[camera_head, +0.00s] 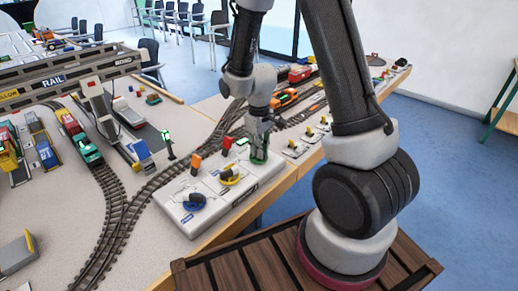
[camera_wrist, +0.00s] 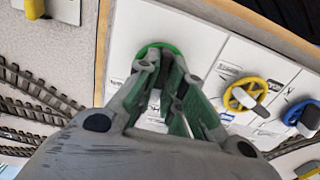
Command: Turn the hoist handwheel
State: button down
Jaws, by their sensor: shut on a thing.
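A white control panel (camera_head: 240,199) at the table's front edge carries three handwheels. The blue one (camera_head: 193,203) is nearest, the yellow one (camera_head: 229,175) is in the middle, and the green one (camera_head: 260,160) is at the far end. My gripper (camera_head: 260,149) points down over the green wheel and is shut on it. In the wrist view my fingers (camera_wrist: 165,62) cover most of the green wheel (camera_wrist: 154,48); only part of its rim shows. The yellow wheel (camera_wrist: 238,97) and blue wheel (camera_wrist: 302,118) are clear to the right. I cannot read which wheel is labelled hoist.
Another panel with yellow levers (camera_head: 309,132) is beyond my gripper.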

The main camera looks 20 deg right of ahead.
jog(key=c, duration=1.5)
grip_release()
notch_tip(320, 180, up, 12)
jog(key=shift+r, duration=0.1)
